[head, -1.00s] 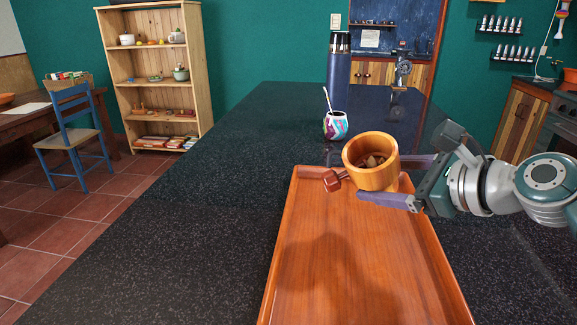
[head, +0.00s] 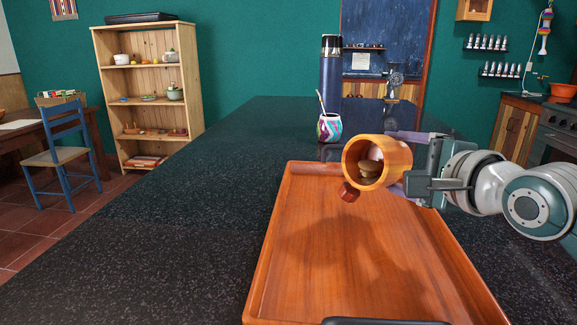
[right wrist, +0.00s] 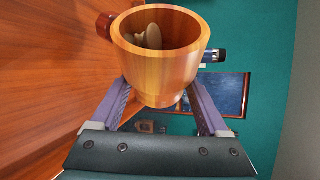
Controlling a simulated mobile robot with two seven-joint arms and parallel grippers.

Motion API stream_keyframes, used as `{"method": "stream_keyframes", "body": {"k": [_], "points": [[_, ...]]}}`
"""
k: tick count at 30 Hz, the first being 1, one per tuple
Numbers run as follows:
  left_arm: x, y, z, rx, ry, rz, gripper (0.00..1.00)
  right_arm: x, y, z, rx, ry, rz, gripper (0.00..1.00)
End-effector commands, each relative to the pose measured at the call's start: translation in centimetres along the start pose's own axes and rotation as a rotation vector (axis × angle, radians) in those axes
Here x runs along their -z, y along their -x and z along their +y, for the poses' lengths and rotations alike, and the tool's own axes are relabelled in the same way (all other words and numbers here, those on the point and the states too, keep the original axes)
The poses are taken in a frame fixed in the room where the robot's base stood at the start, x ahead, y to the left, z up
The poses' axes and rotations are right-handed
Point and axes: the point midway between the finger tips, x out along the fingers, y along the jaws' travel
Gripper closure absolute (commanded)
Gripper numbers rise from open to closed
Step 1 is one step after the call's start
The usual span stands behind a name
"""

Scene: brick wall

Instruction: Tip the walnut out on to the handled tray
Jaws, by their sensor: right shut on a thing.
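A round wooden cup (head: 398,155) is held by my right gripper (head: 398,165), which comes in from the right and is shut on its side. The cup is tilted, its mouth facing me in the head view, above the far part of the handled tray (head: 350,255). Brown walnut pieces (head: 369,170) are inside the cup; they also show in the right wrist view (right wrist: 152,37). My left gripper is not in view.
A painted gourd cup with a metal straw (head: 329,128) and a tall dark blue flask (head: 331,75) stand on the dark counter (head: 190,215) beyond the tray. A metal grinder (head: 395,82) is farther back. The counter left of the tray is clear.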

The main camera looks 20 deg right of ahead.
Motion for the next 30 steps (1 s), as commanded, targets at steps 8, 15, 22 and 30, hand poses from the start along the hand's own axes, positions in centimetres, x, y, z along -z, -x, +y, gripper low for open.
{"method": "stream_keyframes", "body": {"k": [8, 15, 22, 30], "points": [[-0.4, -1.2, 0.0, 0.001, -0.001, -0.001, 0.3, -0.3, 0.1, -0.2, 0.13, 0.299, 0.043, 0.88], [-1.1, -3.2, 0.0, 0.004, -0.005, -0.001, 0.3, -1.0, 0.5, -0.6, 0.269, 0.626, 0.089, 0.88], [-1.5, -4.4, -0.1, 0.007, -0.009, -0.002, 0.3, -1.9, 0.9, -1.0, 0.354, 0.828, 0.117, 0.88], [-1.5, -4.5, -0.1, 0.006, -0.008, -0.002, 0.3, -2.1, 1.0, -1.3, 0.378, 0.886, 0.126, 0.88]]}}
